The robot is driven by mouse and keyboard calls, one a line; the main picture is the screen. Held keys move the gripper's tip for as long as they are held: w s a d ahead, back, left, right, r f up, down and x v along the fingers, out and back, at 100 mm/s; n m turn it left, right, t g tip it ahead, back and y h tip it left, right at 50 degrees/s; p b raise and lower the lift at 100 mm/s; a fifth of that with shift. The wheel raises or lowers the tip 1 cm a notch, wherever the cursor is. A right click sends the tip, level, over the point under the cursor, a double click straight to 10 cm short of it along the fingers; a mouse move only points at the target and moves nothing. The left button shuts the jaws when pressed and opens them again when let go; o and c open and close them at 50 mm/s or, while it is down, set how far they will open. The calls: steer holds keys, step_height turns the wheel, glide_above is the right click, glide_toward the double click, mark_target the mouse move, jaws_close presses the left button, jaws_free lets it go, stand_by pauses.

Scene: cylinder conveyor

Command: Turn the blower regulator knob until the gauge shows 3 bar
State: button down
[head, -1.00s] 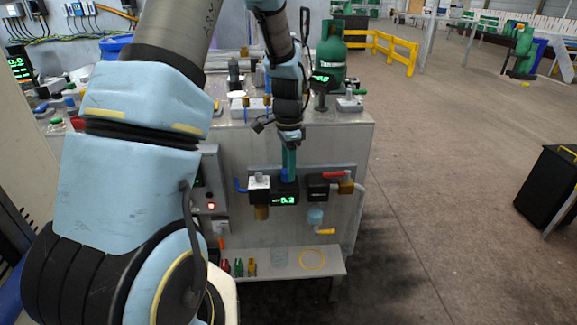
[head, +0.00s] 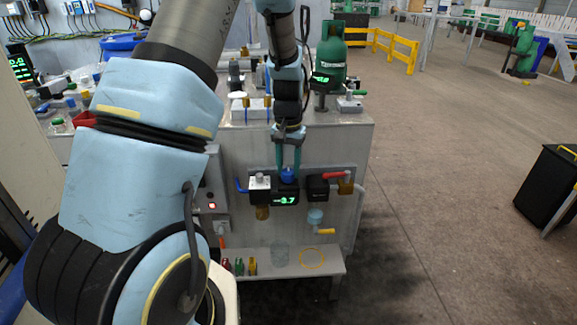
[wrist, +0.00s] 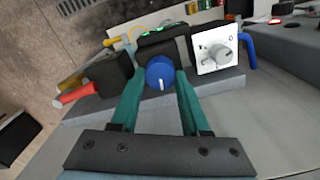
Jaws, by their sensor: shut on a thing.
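The blue regulator knob (head: 288,174) sits on top of the black regulator body on the panel at the front of the bench. Below it a gauge (head: 285,199) shows green digits ending in .7; the first digit is hard to read. My gripper (head: 288,167) points down with its teal fingers on both sides of the knob. In the wrist view, the blue knob (wrist: 160,73) with a white mark is between the fingertips of my gripper (wrist: 159,76), which is shut on it. Part of the gauge is hidden behind the regulator there.
A red lever (head: 335,175) is on the other side. Small bottles (head: 239,267) stand on the low shelf.

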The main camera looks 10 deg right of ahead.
mark_target(288, 171)
steer(key=shift+n, duration=1.5)
steer(key=shift+c, duration=1.9)
jaws_free()
steer(key=shift+r, duration=0.1)
step_height(288, 171, up, 11)
steer(key=b, duration=0.1)
